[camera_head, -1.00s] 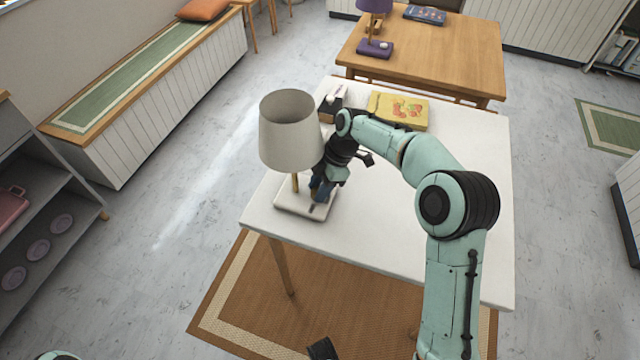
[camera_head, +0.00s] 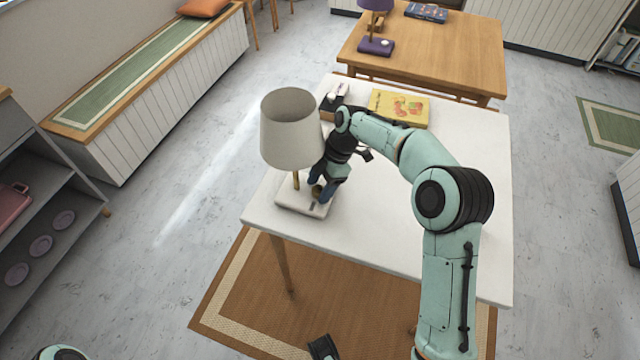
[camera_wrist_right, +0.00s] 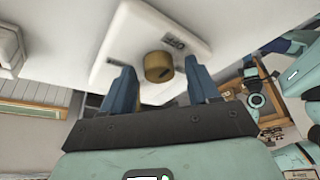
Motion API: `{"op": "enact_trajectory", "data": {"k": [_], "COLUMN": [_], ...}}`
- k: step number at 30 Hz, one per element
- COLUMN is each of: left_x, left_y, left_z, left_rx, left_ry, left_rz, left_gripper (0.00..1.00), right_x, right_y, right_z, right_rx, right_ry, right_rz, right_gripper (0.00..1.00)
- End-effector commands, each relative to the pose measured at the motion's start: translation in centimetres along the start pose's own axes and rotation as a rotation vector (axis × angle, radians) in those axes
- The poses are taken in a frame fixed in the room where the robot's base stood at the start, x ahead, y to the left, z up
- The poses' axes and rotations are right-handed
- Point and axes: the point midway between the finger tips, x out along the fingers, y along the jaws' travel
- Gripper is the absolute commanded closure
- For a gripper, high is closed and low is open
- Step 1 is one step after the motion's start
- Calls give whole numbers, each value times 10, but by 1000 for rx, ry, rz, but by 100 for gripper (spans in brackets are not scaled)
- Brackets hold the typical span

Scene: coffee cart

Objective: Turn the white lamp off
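The white lamp stands at the near left corner of the white table, with a pale shade (camera_head: 290,130) above a square white base (camera_head: 290,205). Whether it is lit is unclear. A brass-coloured round knob (camera_wrist_right: 158,66) on the base shows in the right wrist view, with a small dark marking beside it. My right gripper (camera_head: 322,192) is low over the base, right of the lamp post. Its blue fingers (camera_wrist_right: 158,85) are open, one on each side of the knob, with visible gaps. A dark part at the bottom edge (camera_head: 323,347) seems to be my left gripper, mostly cut off.
A yellow book (camera_head: 398,106) and a small dark-and-white item (camera_head: 334,96) lie on the white table (camera_head: 420,250). A wooden table (camera_head: 440,55) behind it holds a purple lamp (camera_head: 375,46). The white table's right side is clear.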

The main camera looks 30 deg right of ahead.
Motion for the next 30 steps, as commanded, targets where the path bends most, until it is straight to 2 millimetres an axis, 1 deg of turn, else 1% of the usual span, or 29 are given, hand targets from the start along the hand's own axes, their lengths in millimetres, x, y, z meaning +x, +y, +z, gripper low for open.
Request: {"op": "enact_trajectory", "data": {"k": [5, 9, 11, 18, 21, 25, 30], "left_x": [0, -3, -3, -6, -8, -9, -10], "left_y": [0, 1, 1, 1, 1, 1, 1], "left_z": [0, 1, 1, 3, 4, 5, 6], "left_rx": [0, 0, 0, -1, -1, -1, -2], "left_ry": [0, -3, -3, -9, -11, -14, -16], "left_rz": [0, 0, -1, -2, -3, -3, -4], "left_gripper": [41, 41, 41, 41, 41, 41, 41], "right_x": [-2, -16, -18, -38, -46, -53, -58], "right_y": [0, 0, 1, 0, 1, 1, 1], "right_z": [0, 1, 13, 63, 82, 99, 110], "right_rx": [0, 1, 4, 5, 4, 2, 1], "right_ry": [0, -1, -2, -1, 0, 0, 1], "right_rz": [2, 3, 2, 2, 2, 2, 1], "right_gripper": [40, 40, 40, 40, 40, 40, 40]}}
